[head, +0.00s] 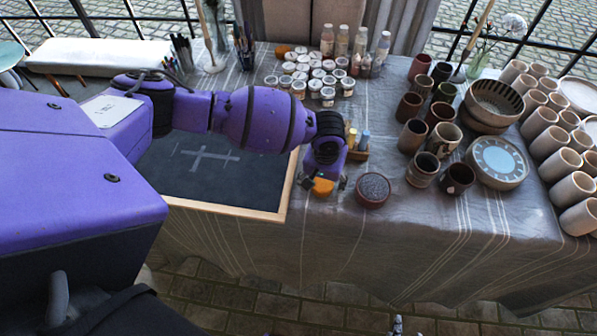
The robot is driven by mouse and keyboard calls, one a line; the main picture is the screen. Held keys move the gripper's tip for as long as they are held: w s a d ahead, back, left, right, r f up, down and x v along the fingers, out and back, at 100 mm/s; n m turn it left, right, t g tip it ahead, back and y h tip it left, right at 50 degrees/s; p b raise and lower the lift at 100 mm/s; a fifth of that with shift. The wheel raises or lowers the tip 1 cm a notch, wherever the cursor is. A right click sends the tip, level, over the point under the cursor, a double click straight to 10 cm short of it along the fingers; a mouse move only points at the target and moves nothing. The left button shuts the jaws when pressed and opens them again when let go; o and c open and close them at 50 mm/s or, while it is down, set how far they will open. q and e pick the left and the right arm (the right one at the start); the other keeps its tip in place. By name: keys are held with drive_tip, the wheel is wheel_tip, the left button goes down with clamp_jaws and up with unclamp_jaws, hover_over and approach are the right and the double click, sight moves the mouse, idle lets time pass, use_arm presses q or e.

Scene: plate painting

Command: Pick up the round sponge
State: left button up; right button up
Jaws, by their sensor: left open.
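My left gripper (324,188) is at the front right corner of the dark framed board, pointing down, with its fingers apart. An orange patch shows at its lower end; I cannot tell whether this is part of the gripper or a thing behind it. A round, dark speckled pad in a reddish dish (373,188) sits just right of the gripper, apart from it. A small orange-brown rounded piece (284,50) lies at the back by the paint jars. I cannot tell for sure which of these is the round sponge. My right gripper is not clearly visible.
The dark board (215,185) has a light wooden frame. A small holder (357,153) stands behind the gripper. White paint jars (327,96) are at the back. Cups, bowls and a blue-centred plate (497,162) crowd the right. The front tablecloth (330,240) is clear.

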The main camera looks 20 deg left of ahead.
use_arm(q)
drive_tip(key=shift+w+f, duration=0.1)
drive_tip(key=shift+f, duration=0.25)
drive_tip(key=shift+c, duration=0.5)
drive_tip(key=c, duration=0.9)
drive_tip(key=shift+r, duration=0.1)
drive_tip(key=shift+r, duration=0.1)
